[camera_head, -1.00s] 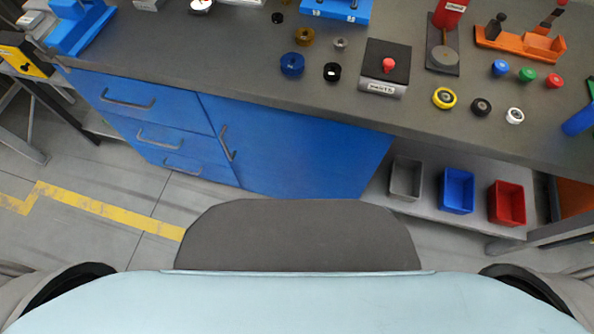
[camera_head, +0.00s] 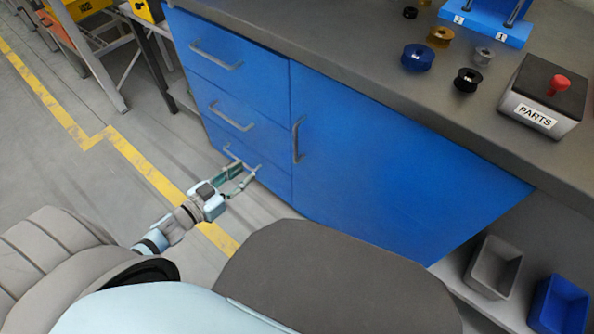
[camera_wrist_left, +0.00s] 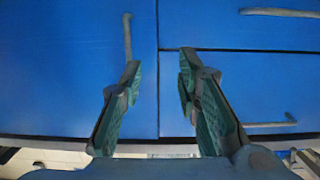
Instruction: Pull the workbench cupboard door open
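The workbench cupboard door (camera_head: 390,150) is a large blue panel right of the drawers, and it looks closed. Its vertical grey handle (camera_head: 297,138) is near its left edge. My left gripper (camera_head: 242,172) is open and empty, low in front of the bottom drawer, left of and below the door handle. In the left wrist view the open fingers (camera_wrist_left: 160,68) straddle the seam between the door (camera_wrist_left: 60,75) and the drawers. The door handle (camera_wrist_left: 128,35) stands beyond the left fingertip, apart from it. My right gripper is out of view.
Blue drawers (camera_head: 232,85) with horizontal handles are left of the door; the bottom handle is close to my left gripper. Grey (camera_head: 493,268) and blue (camera_head: 560,305) bins sit on the lower right shelf. Floor at left, with a yellow line (camera_head: 145,170), is free.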

